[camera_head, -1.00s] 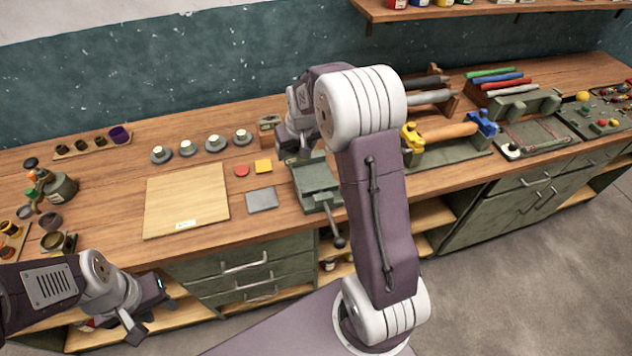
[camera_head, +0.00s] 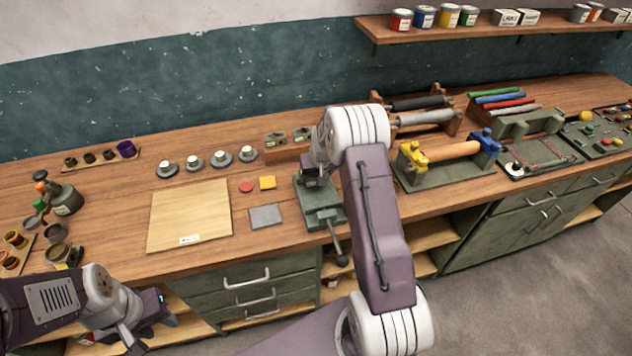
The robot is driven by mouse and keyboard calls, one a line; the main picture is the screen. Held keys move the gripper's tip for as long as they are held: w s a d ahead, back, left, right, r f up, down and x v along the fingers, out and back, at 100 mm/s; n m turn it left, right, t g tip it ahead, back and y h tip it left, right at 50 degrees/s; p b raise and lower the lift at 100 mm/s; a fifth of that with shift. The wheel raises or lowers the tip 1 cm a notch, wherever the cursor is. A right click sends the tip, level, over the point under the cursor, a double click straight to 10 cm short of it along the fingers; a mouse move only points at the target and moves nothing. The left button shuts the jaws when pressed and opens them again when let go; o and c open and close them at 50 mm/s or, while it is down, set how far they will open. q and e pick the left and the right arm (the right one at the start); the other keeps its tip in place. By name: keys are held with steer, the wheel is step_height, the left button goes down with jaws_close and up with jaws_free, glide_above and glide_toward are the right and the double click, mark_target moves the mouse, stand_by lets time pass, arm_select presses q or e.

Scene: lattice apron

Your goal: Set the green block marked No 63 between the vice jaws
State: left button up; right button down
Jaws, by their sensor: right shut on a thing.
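The green vice (camera_head: 320,217) stands at the front of the bench, its handle hanging over the edge. My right gripper (camera_head: 313,184) points down over the rear of the vice, by its jaws. It is shut on a small block, mostly hidden by the fingers and arm; no number is readable. I cannot tell whether the block touches the jaws. Two other greenish blocks sit in a wooden holder behind, a left one (camera_head: 275,140) and a right one (camera_head: 302,135); their marks are too small to read. My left gripper (camera_head: 152,323) is open and empty, low in front of the bench.
A roller stand (camera_head: 437,177) is close on the right.

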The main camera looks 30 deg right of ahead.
step_height(320, 180, down, 2)
steer(key=shift+s+a+f, duration=0.1)
steer(key=shift+s+f, duration=0.05)
steer(key=shift+f, duration=0.5)
steer(key=shift+f, duration=0.15)
steer(key=shift+c, duration=0.7)
jaws_free()
